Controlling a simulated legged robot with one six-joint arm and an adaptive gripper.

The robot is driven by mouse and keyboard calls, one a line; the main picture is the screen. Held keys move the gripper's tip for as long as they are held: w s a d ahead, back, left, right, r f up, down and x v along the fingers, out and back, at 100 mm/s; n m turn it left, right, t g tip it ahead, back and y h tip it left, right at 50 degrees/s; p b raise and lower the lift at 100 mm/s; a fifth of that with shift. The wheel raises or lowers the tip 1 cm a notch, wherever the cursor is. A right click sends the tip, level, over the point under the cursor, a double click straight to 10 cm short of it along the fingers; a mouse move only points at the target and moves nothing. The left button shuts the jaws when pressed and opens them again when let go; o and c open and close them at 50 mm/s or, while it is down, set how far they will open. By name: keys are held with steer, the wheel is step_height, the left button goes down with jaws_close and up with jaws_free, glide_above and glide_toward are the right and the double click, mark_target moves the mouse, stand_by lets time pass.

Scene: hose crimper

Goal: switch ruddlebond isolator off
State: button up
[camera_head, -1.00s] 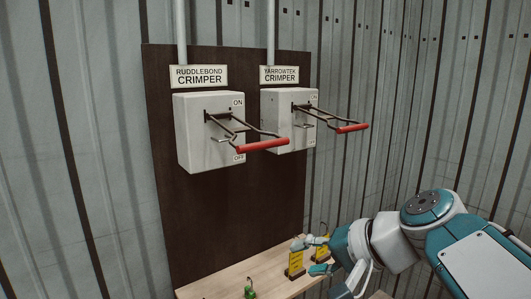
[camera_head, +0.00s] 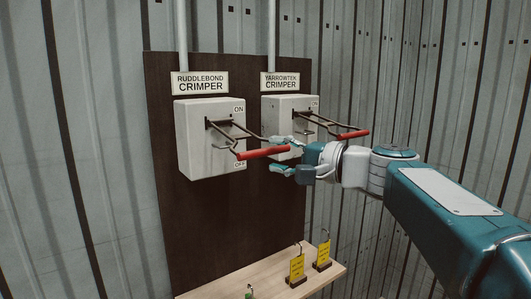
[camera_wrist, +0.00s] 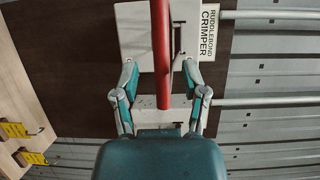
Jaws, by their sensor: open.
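The ruddlebond isolator (camera_head: 195,150) is a pale box under the "RUDDLEBOND CRIMPER" sign (camera_head: 200,83), marked ON at top and OFF at bottom. Its red handle (camera_head: 255,154) sticks straight out on metal rods. In the wrist view the red handle (camera_wrist: 161,50) runs between my two fingers, with a gap on each side. My gripper (camera_head: 283,155) is open at the handle's right end, one finger above and one below; it also shows in the wrist view (camera_wrist: 163,98). I see no contact.
The yarrowtek isolator (camera_head: 283,112) with its own red handle (camera_head: 352,134) is close behind and above my gripper. Below, a wooden shelf (camera_head: 325,279) holds yellow tags (camera_head: 297,268). The dark board (camera_head: 220,225) is bare between them.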

steer(key=shift+x, duration=1.5)
jaws_close()
